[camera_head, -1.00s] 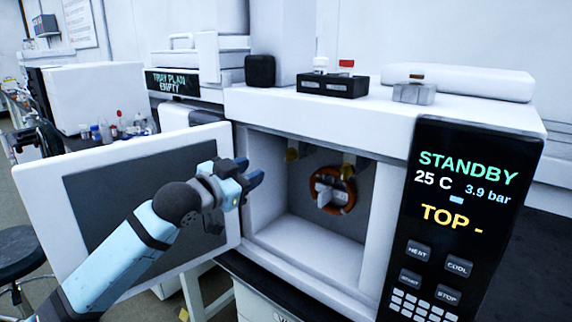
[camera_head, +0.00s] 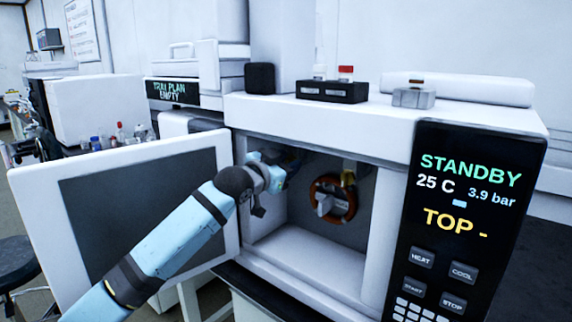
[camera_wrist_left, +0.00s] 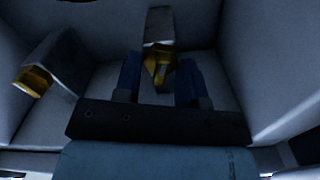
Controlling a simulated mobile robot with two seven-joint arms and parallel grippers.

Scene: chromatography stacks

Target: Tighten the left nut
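My left gripper (camera_head: 292,161) reaches into the upper left of the open oven chamber. In the left wrist view its two blue fingers (camera_wrist_left: 159,82) stand apart, one on either side of the left nut (camera_wrist_left: 157,66). This nut is gold and sits at the end of a grey metal fitting (camera_wrist_left: 159,26). I cannot tell whether a finger touches it. In the head view my gripper hides this nut. The right nut (camera_head: 348,178), also gold, hangs in the chamber to the right; it shows at the left in the wrist view (camera_wrist_left: 31,82). My right gripper is not in view.
The open oven door (camera_head: 215,240) is at the left, close to my forearm. An orange-ringed fan (camera_head: 350,209) is on the chamber's back wall. The control panel (camera_head: 470,142) at the right reads STANDBY, 25 C, 3.9 bar. The chamber floor (camera_head: 305,262) is clear.

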